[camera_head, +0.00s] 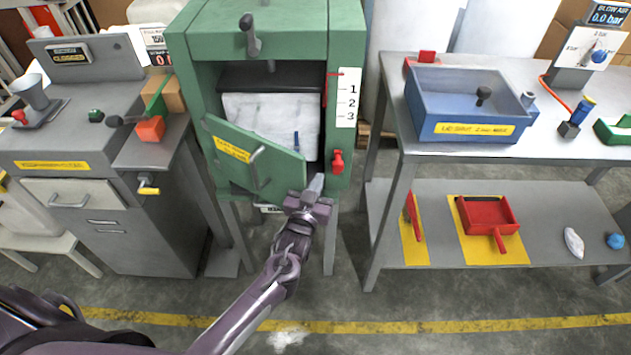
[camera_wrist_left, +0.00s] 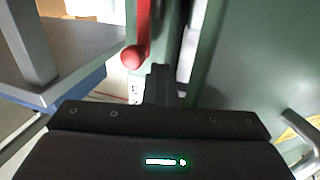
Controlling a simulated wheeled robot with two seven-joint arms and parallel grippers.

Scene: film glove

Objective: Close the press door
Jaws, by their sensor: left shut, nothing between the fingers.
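The green press (camera_head: 265,25) stands at the centre back. Its green press door (camera_head: 225,140), with a yellow label and a metal handle (camera_head: 258,168), hangs ajar, swung out from the left side. A pale block (camera_head: 262,112) shows inside. A red latch (camera_head: 337,160) sits on the right frame; it also shows in the left wrist view (camera_wrist_left: 133,52). My left gripper (camera_head: 316,184) is shut and empty at the door's free right edge, near the frame; I cannot tell if it touches. In the left wrist view the door (camera_wrist_left: 252,60) is right of the fingers (camera_wrist_left: 160,85).
A grey cabinet (camera_head: 150,210) with a drawer stands close on the left. A grey table (camera_head: 375,110) on the right holds a blue tray (camera_head: 430,125), with a red dustpan (camera_head: 488,215) on its lower shelf.

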